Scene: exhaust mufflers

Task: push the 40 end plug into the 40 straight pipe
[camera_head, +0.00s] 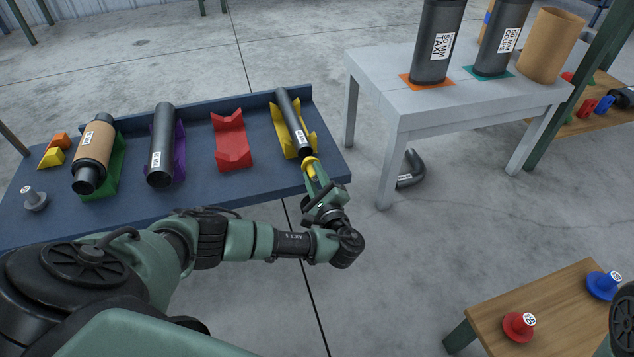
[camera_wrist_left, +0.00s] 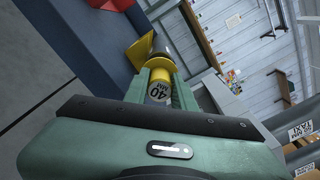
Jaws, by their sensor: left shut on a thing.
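The 40 straight pipe (camera_head: 292,120) is a slim dark tube with a white label, lying in a yellow cradle (camera_head: 280,131) at the right end of the blue bench. My left gripper (camera_head: 314,178) is shut on the yellow 40 end plug (camera_head: 310,163), at the pipe's near end. In the left wrist view the plug (camera_wrist_left: 160,86) sits between the fingers, its "40 MM" label facing the camera. The plug's far side is hidden, so I cannot tell whether it is inside the pipe or only against its mouth. My right gripper is out of view.
The blue bench (camera_head: 230,187) also holds an empty red cradle (camera_head: 232,140), a dark pipe in a purple cradle (camera_head: 162,143), a brown muffler (camera_head: 94,147) and a grey plug (camera_head: 35,198). A grey table (camera_head: 410,110) stands right. A wooden table (camera_head: 560,300) holds red and blue plugs.

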